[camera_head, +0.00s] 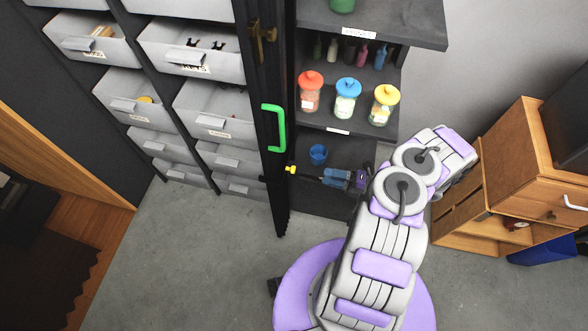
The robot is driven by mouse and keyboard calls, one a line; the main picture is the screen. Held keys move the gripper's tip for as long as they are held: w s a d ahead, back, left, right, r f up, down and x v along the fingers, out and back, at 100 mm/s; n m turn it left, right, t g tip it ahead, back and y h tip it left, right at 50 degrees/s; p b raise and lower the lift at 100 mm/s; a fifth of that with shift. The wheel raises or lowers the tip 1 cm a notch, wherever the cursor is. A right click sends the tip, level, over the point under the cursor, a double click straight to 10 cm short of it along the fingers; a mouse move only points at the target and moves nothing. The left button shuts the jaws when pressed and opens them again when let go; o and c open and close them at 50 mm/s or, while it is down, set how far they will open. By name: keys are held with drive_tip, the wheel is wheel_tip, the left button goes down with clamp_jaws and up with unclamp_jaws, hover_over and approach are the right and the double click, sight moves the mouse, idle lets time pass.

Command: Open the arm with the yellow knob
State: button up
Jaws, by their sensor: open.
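A small yellow knob (291,169) shows at the edge of the dark upright cabinet door (277,205), below a green handle (272,128). A thin dark bar runs from the knob to the right. My gripper (324,180) appears as a small grey and blue part to the right of the knob, in front of the lowest shelf. It points left, looks open and holds nothing that I can see. Its fingers are too small to make out well. My purple and grey arm links hide the part of the arm leading to it.
Open grey drawers (190,48) fill the left. Shelves hold jars with red, blue and yellow lids (347,97) and a blue cup (318,154). A brass latch (264,32) sits higher up. A wooden cabinet (530,160) stands right. Grey floor (190,260) is clear lower left.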

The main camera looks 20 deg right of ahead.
sight(294, 170)
drive_tip(key=b+x, duration=0.2)
drive_tip(key=x, duration=1.1)
drive_tip(key=shift+c, duration=0.5)
clamp_jaws()
drive_tip(key=shift+f, duration=0.1)
